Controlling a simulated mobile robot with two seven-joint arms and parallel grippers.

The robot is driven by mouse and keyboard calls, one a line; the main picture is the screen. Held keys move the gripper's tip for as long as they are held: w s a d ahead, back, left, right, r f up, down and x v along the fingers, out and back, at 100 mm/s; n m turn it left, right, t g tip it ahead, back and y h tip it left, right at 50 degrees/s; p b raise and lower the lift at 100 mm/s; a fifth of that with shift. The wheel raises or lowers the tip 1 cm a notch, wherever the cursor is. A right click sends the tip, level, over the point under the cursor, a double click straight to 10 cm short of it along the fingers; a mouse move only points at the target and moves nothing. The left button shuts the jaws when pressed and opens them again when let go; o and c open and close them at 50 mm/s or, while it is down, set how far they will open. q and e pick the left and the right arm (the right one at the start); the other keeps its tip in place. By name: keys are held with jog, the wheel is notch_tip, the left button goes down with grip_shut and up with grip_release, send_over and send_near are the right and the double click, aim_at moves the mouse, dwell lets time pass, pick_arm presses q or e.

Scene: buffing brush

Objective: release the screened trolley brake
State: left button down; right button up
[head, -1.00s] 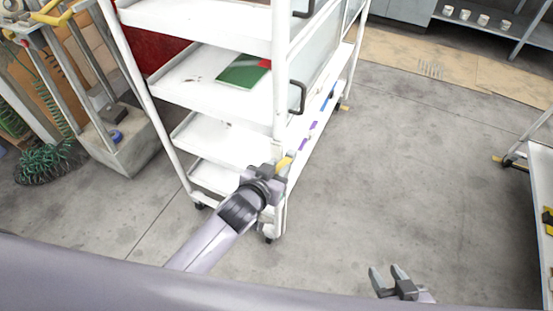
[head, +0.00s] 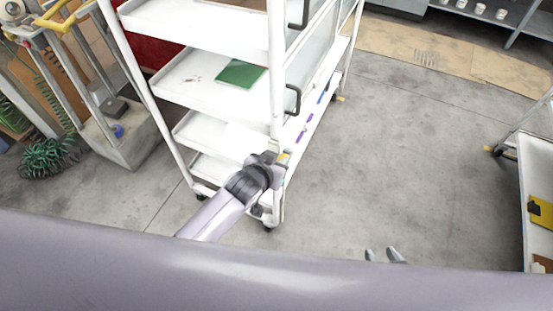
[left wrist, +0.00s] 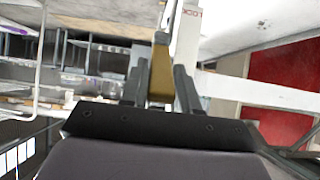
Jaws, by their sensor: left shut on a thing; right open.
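The white trolley (head: 190,82) with several shelves stands left of centre in the head view. My left gripper (head: 279,158) is at its near corner post, low on the trolley. It is shut on a small yellow lever (head: 285,154), which also shows between the two dark fingers in the left wrist view (left wrist: 160,76). The fingers hide part of the lever, and I cannot tell how it joins the trolley. My right gripper (head: 384,254) is open and empty over the floor. Only its fingertips show above my own body.
A green folder (head: 240,74) lies on a trolley shelf. A cart with yellow handles (head: 62,20) and a coiled green hose (head: 48,155) are at the left. Another white trolley (head: 535,170) stands at the right edge. The grey floor between is clear.

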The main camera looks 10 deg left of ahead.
pick_arm(q)
jog(key=c, duration=0.9)
grip_release()
jog(key=shift+p+v, duration=0.55)
jog(key=shift+v, duration=3.05)
jog(key=shift+n, duration=0.4)
jog(key=s+a+f, duration=0.1)
jog(key=s+a, duration=0.1)
jog(key=s+a+f, duration=0.1)
jog(key=s, duration=0.2)
jog(key=s+a+f, duration=0.2)
jog(key=s, duration=0.1)
jog(key=shift+a, duration=0.4)
jog(key=shift+y, duration=0.6)
jog(key=s+a, duration=0.4)
jog(key=s, duration=0.1)
jog(key=s+a, duration=0.3)
jog(key=shift+f, duration=0.35)
jog(key=shift+c, duration=1.3)
